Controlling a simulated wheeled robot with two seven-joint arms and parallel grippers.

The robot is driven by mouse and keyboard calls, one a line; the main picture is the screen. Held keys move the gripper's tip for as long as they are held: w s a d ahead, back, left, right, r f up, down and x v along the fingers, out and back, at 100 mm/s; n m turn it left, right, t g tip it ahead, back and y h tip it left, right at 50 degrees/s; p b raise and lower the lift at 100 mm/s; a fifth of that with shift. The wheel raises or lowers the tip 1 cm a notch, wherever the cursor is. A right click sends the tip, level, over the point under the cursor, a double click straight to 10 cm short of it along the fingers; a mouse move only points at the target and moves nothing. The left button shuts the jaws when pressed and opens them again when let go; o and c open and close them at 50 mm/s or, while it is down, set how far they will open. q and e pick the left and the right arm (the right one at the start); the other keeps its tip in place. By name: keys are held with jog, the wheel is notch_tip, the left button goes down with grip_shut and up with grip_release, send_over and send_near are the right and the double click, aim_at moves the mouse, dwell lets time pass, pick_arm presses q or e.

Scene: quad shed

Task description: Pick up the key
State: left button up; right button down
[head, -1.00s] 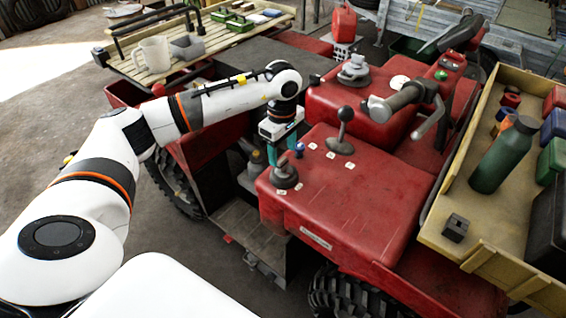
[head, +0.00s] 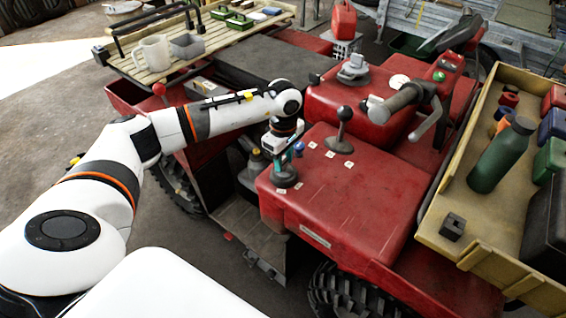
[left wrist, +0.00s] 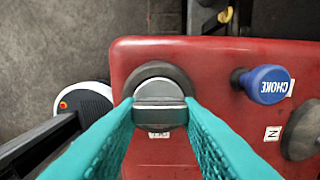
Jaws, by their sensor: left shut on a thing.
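The key (left wrist: 158,88) is a grey metal bar on a round dark switch base near the corner of the red panel. In the head view the dark round switch base (head: 285,179) shows at the panel's near left corner, with the key's top hidden by my gripper. My left gripper (head: 283,163) points down over it. In the left wrist view the teal fingers of my left gripper (left wrist: 160,108) are shut on the key, one on each side. The key still sits at the switch base. My right gripper is in no view.
A blue choke knob (left wrist: 266,84) stands just right of the key in the wrist view. A black-knobbed lever (head: 341,135) rises farther right on the red panel (head: 345,205). A wooden tray (head: 448,238) with a green bottle (head: 500,156) is at the right.

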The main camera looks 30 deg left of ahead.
aim_at(284, 160)
pick_arm(q)
jog(key=shift+r, duration=0.1)
notch_tip(284, 160, up, 10)
jog(key=b, duration=0.2)
